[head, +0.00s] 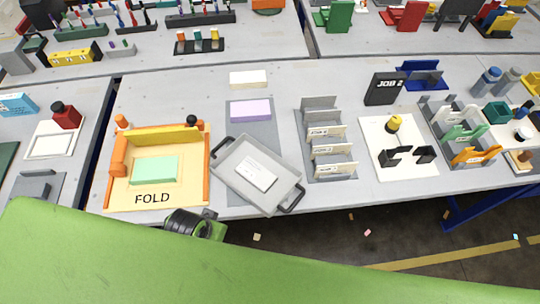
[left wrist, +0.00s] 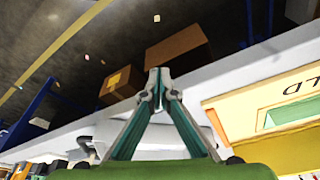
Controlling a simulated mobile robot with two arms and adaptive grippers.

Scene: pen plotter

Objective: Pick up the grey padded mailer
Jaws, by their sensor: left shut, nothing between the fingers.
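I cannot make out a grey padded mailer for certain in either view. The grey tray (head: 228,178) with dark handles lies tilted at the table's front edge and holds a white labelled packet (head: 257,174). In the left wrist view, my left gripper (left wrist: 158,82) has its fingertips together with nothing between them, near the table's front edge. In the head view only a dark part of that wrist shows by the front edge, and its fingertips cannot be made out. A large green part of my own arm covers the bottom of the head view. My right gripper is not in view.
An orange-framed FOLD board (head: 180,200) with a green pad lies left of the tray. A purple block (head: 250,110) is behind it, and an upright grey divider rack (head: 326,150) stands to the right. Cardboard boxes (left wrist: 178,47) are on the floor beyond the table edge.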

